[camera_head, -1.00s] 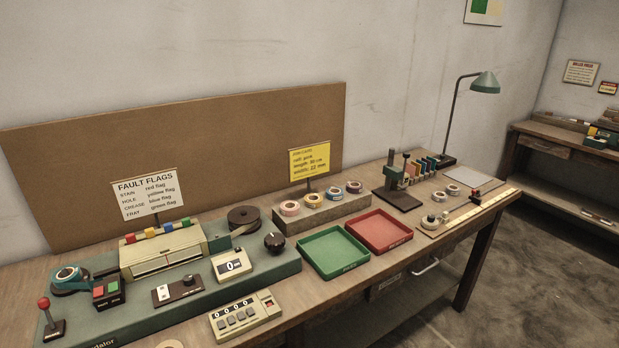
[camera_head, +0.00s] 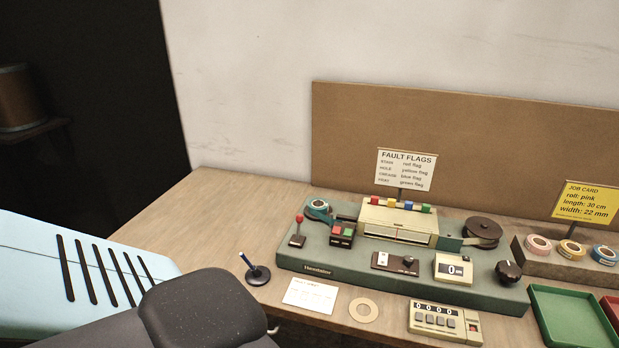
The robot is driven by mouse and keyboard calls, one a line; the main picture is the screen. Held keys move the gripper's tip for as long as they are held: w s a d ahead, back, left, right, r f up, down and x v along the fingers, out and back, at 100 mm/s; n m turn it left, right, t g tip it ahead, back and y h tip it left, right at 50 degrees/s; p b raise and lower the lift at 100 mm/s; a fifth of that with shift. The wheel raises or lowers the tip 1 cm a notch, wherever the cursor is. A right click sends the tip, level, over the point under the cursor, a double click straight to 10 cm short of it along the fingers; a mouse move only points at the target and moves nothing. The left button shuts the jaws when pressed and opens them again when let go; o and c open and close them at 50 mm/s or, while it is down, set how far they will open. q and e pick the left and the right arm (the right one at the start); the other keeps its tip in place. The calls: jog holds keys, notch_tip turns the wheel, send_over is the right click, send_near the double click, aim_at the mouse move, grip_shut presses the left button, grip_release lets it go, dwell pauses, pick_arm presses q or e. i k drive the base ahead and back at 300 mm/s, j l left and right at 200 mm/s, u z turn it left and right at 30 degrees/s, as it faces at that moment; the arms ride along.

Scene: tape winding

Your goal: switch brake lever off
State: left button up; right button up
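The brake lever appears to be the small upright lever with a red knob (camera_head: 298,228), on a black base at the left end of the green winding machine (camera_head: 345,268). It leans slightly, if at all, and I cannot read an on or off mark beside it. Nothing touches it. Neither of my grippers is in view. A pale blue and dark grey part of my own body fills the lower left, well short of the lever.
A blue stick on a round black base (camera_head: 258,274) stands on the table just left of the machine. The table's left part is clear.

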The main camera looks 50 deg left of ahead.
aim_at(299, 218)
jog(key=k+l+u, duration=0.1)
jog(key=u, duration=1.4)
jog(key=i+j+z, duration=0.25)
jog(key=k+j, duration=0.05)
